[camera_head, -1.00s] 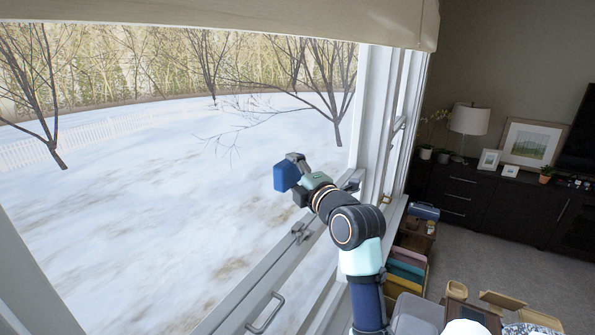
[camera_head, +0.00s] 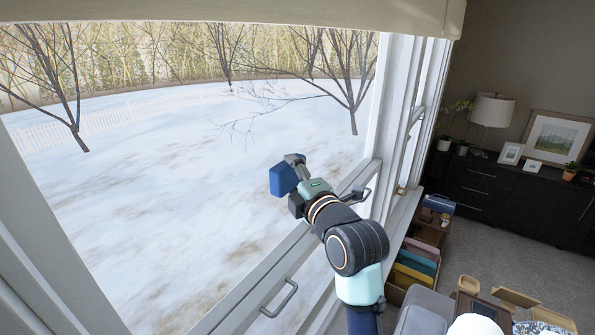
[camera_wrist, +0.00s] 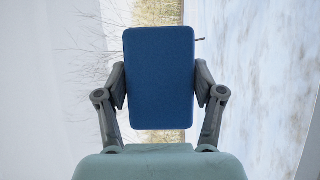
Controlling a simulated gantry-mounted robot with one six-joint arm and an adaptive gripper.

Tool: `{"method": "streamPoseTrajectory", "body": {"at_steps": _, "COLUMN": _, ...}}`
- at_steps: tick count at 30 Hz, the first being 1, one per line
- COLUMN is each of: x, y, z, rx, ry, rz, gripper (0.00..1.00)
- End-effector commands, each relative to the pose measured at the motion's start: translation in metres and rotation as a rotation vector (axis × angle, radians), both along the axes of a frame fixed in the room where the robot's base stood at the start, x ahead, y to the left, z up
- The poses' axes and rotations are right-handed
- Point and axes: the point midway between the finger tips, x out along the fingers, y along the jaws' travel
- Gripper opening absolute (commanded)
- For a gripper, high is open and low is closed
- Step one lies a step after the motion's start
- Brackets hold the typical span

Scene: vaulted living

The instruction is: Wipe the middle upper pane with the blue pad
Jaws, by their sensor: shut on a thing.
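My gripper (camera_head: 295,171) is shut on the blue pad (camera_head: 282,180) in front of the large upper pane (camera_head: 170,190) in the head view. The pad's broad face is toward the glass side, near the pane's lower right part; I cannot tell whether it touches the glass. In the wrist view the blue pad (camera_wrist: 159,78) is upright between the two fingers of my gripper (camera_wrist: 160,88), one on each side. Snow and trees show through the pane behind it.
A window rail with a handle (camera_head: 280,298) runs below the pane, and another handle (camera_head: 357,195) is just right of my gripper. A blind (camera_head: 240,14) hangs along the top. At right are a dark cabinet (camera_head: 500,205) and a box of coloured folders (camera_head: 415,262).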

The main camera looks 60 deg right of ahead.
Motion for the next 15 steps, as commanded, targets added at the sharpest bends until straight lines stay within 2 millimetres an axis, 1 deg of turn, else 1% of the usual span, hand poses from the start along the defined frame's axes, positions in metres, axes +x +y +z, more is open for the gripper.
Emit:
{"method": "streamPoseTrajectory", "body": {"at_steps": 8, "x": -0.002, "y": 0.0, "z": 0.0, "rx": 0.0, "ry": 0.0, "rz": -0.002, "gripper": 0.4}}
{"method": "streamPoseTrajectory", "body": {"at_steps": 15, "x": -0.029, "y": 0.003, "z": 0.0, "rx": 0.0, "ry": 0.0, "rz": -0.004, "gripper": 0.4}}
